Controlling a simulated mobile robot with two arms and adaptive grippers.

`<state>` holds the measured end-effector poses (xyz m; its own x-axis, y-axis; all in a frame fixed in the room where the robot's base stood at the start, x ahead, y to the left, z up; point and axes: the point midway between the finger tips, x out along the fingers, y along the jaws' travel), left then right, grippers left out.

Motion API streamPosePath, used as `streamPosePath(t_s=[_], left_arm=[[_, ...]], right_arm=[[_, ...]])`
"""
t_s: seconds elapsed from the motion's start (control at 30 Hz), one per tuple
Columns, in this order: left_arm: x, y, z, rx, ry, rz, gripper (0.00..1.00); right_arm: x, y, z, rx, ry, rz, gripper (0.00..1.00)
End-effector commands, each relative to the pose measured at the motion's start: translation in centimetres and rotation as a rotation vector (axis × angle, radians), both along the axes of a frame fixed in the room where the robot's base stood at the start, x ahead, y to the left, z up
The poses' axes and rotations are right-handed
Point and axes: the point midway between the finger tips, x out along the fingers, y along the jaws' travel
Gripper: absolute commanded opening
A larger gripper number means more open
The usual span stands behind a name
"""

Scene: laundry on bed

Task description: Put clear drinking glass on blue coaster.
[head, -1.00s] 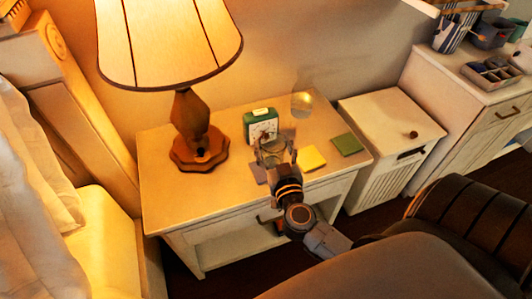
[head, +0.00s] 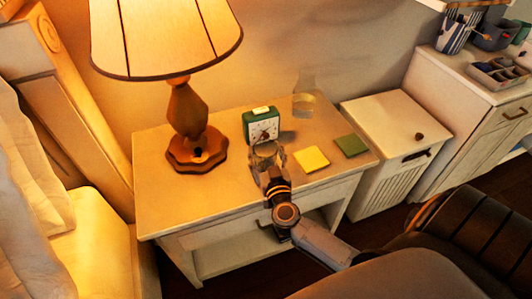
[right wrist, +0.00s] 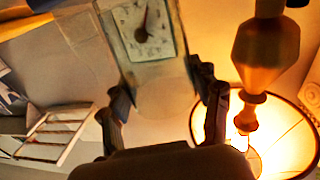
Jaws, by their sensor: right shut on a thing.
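My right gripper (head: 269,160) is shut on the clear drinking glass (head: 264,149), above the front part of the nightstand, just in front of the green clock. In the right wrist view the glass (right wrist: 162,100) is a faint see-through shape between the two fingers (right wrist: 163,108), and the clock face shows beyond it. I cannot tell whether the glass touches anything below it. No blue coaster shows clearly now; the spot where a greyish coaster lay is covered by my gripper and the glass. My left gripper is not in view.
The nightstand (head: 215,200) holds a wooden lamp (head: 187,115), a green clock (head: 262,124), a clear carafe (head: 304,100) at the back, a yellow coaster (head: 312,159) and a green coaster (head: 350,145). A white cabinet (head: 395,120) stands to the right. The nightstand's left front is clear.

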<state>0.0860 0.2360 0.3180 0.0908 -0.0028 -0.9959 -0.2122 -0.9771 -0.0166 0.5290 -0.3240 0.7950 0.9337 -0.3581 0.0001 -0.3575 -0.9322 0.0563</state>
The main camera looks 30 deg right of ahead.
Motion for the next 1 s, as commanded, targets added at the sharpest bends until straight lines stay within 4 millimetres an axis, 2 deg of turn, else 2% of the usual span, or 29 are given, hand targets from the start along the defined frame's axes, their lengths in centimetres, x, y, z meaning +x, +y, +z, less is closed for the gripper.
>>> streamPosePath(t_s=[0.13,0.17,0.27,0.67,0.77,1.0], left_arm=[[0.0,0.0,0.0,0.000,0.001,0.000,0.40],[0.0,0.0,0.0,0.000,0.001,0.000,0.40],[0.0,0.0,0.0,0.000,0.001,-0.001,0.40],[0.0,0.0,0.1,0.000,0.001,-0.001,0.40],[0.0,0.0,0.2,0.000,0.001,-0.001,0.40],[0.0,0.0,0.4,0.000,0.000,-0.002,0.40]], right_arm=[[0.0,0.0,-0.2,0.000,0.000,-0.001,0.24],[0.0,0.0,-0.3,0.000,0.001,-0.001,0.67],[0.0,0.0,-0.2,0.000,0.001,0.000,0.86],[-0.1,0.0,0.1,0.000,0.000,0.000,0.86],[-1.3,0.5,-0.1,0.001,0.003,0.000,0.86],[-6.2,2.3,-0.1,0.002,0.005,-0.001,0.86]])
